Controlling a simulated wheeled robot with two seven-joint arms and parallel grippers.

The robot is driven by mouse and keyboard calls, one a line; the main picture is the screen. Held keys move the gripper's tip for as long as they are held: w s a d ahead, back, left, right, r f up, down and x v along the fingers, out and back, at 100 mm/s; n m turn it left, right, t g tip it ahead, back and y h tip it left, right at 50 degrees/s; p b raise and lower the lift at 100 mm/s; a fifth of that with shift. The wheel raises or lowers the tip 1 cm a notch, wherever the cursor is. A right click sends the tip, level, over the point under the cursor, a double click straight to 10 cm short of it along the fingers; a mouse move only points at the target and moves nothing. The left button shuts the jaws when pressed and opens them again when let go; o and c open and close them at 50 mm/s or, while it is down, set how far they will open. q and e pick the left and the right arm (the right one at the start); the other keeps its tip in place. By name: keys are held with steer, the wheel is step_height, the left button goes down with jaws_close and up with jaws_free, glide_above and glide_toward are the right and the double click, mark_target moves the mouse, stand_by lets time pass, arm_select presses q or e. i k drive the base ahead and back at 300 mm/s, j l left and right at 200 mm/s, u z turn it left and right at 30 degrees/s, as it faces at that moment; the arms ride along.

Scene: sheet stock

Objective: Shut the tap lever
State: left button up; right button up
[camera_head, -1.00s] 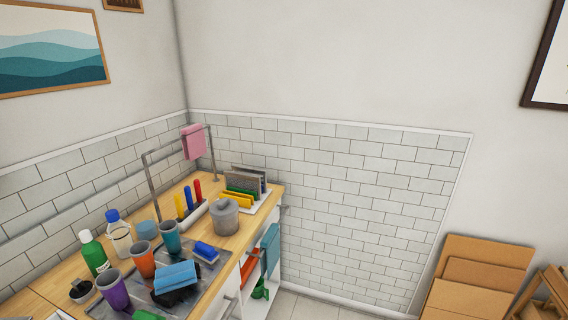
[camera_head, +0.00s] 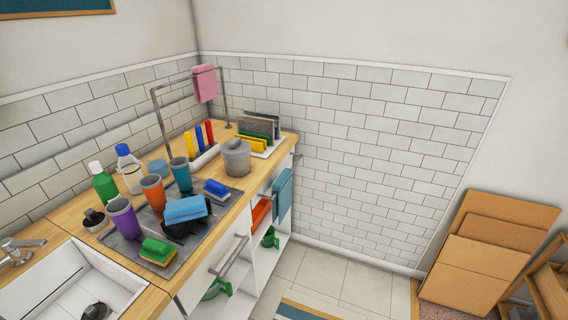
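The tap (camera_head: 20,250) is a silver fitting at the far left edge of the head view, behind the white sink (camera_head: 78,286). Its lever appears to point out to the right at the top, but part of the tap is cut off by the frame edge. I cannot tell whether the lever is open or shut. Neither of my grippers shows in the view.
A grey tray (camera_head: 128,246) beside the sink holds cups, sponges and a black item. Bottles (camera_head: 103,182), a lidded grey pot (camera_head: 236,158) and a rail with a pink cloth (camera_head: 204,83) crowd the wooden counter. Open floor (camera_head: 365,285) lies right of the cabinet; cardboard leans beyond.

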mark_target(7, 244)
steer(key=u, duration=1.95)
steer(key=l+z, duration=0.15)
steer(key=l, duration=0.2)
steer(key=i+l+z, duration=0.15)
steer(key=l, duration=0.2)
steer(key=l+z, duration=0.15)
steer(key=l, duration=0.2)
steer(key=i, duration=0.05)
